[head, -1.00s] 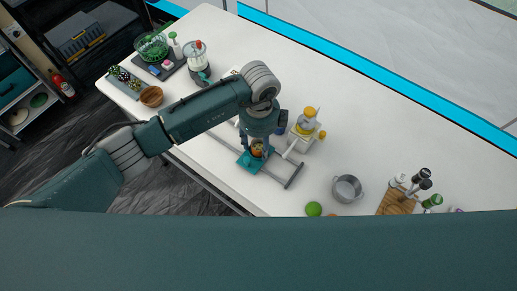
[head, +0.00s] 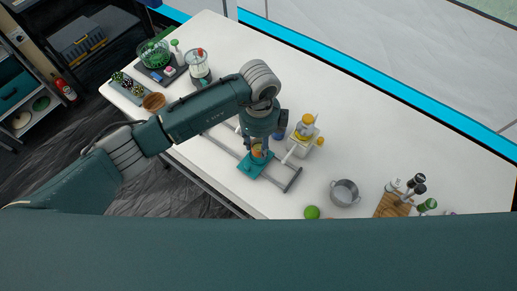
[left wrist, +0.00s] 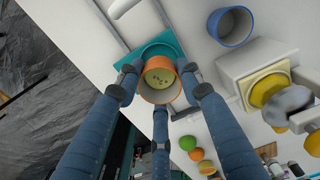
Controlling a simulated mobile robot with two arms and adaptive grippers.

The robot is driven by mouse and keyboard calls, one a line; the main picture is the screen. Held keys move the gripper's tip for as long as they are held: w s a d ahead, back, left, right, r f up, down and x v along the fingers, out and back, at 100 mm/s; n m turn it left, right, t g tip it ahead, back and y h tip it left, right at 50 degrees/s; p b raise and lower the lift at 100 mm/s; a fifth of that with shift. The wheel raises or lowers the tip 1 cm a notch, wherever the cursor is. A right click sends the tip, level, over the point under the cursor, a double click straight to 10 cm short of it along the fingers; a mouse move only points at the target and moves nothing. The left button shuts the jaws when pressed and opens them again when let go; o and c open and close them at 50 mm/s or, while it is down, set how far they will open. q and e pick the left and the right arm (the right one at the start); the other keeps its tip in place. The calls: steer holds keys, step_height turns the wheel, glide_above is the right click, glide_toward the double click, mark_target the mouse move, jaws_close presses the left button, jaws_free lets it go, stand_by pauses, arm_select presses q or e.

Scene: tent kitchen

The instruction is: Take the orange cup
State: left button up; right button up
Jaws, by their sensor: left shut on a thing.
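The orange cup (left wrist: 159,78) is between the fingers of my left gripper (left wrist: 160,84) in the left wrist view. Its inside is pale yellow with small dark marks. The gripper is shut on it, with fingers on both sides and a third finger below. A teal square tray (left wrist: 165,42) shows behind the cup. In the head view my left gripper (head: 259,148) points down over the teal tray (head: 252,168), and the cup (head: 258,153) shows partly between its fingers. I cannot tell whether the cup touches the tray. My right gripper is not in view.
A blue cup (left wrist: 231,26) and a white juicer with yellow parts (head: 304,132) stand close by to the right. A grey rail frame (head: 289,180) lies beside the tray. A metal pot (head: 344,192), a green fruit (head: 312,212) and a wooden block with bottles (head: 392,206) are further right.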

arm_select(q)
steer(key=shift+r+p, duration=1.9)
steer(key=shift+r, duration=0.95)
